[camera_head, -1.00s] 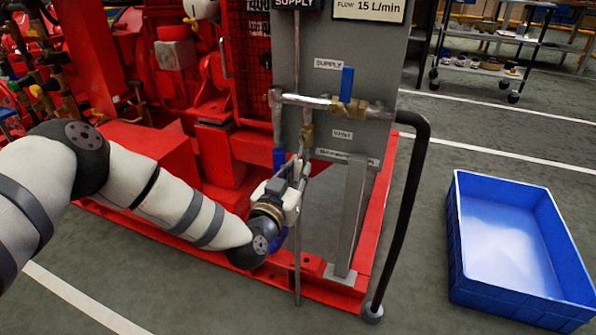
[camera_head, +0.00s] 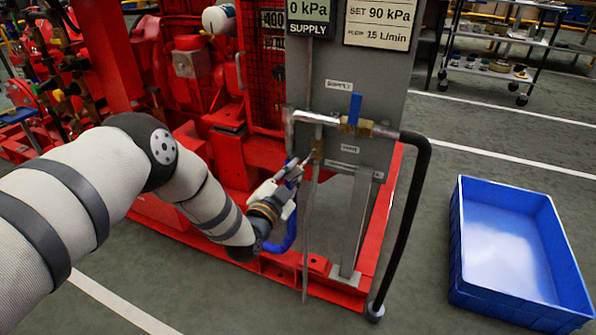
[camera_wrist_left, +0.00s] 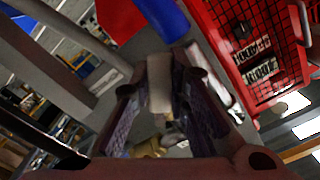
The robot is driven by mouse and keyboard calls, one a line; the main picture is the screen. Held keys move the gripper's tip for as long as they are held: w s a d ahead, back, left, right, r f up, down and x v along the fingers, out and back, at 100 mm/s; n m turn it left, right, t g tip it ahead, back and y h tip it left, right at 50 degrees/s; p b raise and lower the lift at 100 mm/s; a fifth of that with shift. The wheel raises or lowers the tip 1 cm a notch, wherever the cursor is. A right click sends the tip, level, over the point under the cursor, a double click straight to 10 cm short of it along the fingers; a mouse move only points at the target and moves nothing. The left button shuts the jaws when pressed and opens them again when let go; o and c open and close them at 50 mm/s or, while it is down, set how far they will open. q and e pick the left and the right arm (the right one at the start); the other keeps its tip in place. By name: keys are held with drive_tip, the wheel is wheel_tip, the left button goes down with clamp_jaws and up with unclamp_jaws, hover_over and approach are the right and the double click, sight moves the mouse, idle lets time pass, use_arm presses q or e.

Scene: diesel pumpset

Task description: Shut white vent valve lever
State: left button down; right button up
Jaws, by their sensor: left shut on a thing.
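The vent valve's brass body (camera_head: 317,150) sits on the small pipe below the supply line, left of a small label on the grey panel. My left gripper (camera_head: 296,170) is at that valve, just left of and below the brass body. In the left wrist view a pale white lever (camera_wrist_left: 160,84) stands between the two fingers of my left gripper (camera_wrist_left: 162,100), which is shut on it. In the head view the fingers mostly hide the lever. Brass also shows beyond the fingertips in the wrist view (camera_wrist_left: 148,147). My right gripper is not in view.
A supply valve with an upright blue lever (camera_head: 355,108) is above right. A black hose (camera_head: 408,220) drops to the floor. A blue hose (camera_head: 290,232) hangs beside my gripper. A blue bin (camera_head: 463,265) stands right, with clear floor between. The gauge (camera_head: 309,11) reads 0 kPa.

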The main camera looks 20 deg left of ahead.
use_arm(q)
drive_tip(key=m+p, duration=0.1)
drive_tip(key=a+r+m, duration=0.1)
drive_tip(key=shift+r+m+p, duration=0.25)
drive_tip(key=shift+m+p, duration=0.15)
drive_tip(key=m, duration=0.1)
drive_tip(key=a+r+m+p, duration=0.1)
drive_tip(key=shift+r+m, duration=0.1)
drive_tip(key=shift+m, duration=0.2)
drive_tip(key=shift+a+r+m+p, duration=0.15)
drive_tip(key=shift+r+m+p, duration=0.4)
drive_tip(key=shift+m, duration=0.5)
drive_tip(key=shift+a+r+m+p, duration=0.15)
drive_tip(key=shift+r+m+p, duration=0.35)
drive_tip(key=shift+m, duration=0.55)
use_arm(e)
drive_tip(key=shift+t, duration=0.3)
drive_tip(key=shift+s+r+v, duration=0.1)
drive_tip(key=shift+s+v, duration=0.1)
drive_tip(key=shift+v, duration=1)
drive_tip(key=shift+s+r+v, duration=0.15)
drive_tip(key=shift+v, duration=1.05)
use_arm(q)
drive_tip(key=c, duration=1.5)
unclamp_jaws()
